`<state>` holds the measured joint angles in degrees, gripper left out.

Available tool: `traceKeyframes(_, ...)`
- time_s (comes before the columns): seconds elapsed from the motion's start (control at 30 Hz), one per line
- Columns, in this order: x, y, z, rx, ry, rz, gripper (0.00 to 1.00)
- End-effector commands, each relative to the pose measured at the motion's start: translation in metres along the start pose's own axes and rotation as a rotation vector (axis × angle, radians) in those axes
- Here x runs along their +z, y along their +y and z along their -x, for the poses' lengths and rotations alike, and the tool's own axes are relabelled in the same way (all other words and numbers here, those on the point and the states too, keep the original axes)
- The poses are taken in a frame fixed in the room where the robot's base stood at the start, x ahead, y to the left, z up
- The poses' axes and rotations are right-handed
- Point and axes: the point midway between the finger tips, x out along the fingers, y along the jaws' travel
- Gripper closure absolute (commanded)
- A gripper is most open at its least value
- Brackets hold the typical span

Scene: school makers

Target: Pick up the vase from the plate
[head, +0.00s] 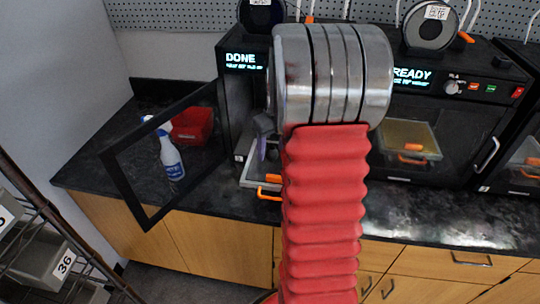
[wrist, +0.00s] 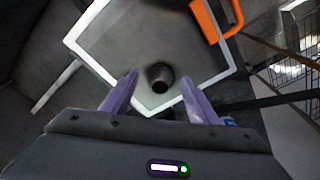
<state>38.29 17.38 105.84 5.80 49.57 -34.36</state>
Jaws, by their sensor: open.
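In the wrist view, a small dark round vase (wrist: 160,77), seen from its opening, stands on a grey plate (wrist: 115,40) with a white rim and an orange handle (wrist: 217,20). My gripper (wrist: 159,82) has its two purple fingers apart, one on each side of the vase's near side, with gaps showing. I cannot tell how far above the plate the fingertips are. In the head view, part of the plate (head: 249,173) shows inside the printer marked DONE. My arm hides the vase there, and only a bit of my gripper (head: 262,148) shows.
The DONE printer (head: 230,95) has its framed door (head: 128,185) swung open to the left. A spray bottle (head: 170,155) and a red bin (head: 192,126) stand behind that door. The READY printer (head: 455,125) is shut. A wire rack (head: 50,250) stands at the lower left.

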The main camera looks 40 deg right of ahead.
Motion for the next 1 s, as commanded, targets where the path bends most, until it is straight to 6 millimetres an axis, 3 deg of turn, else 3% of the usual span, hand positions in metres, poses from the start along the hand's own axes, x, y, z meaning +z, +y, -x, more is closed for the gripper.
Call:
traceKeyframes(0.57, -0.0004, -0.0003, -0.0031, 0.0, 0.0, 0.001, 0.46)
traceKeyframes(1.0, -0.0004, -0.0005, -0.0031, 0.0, 0.0, 0.001, 0.75)
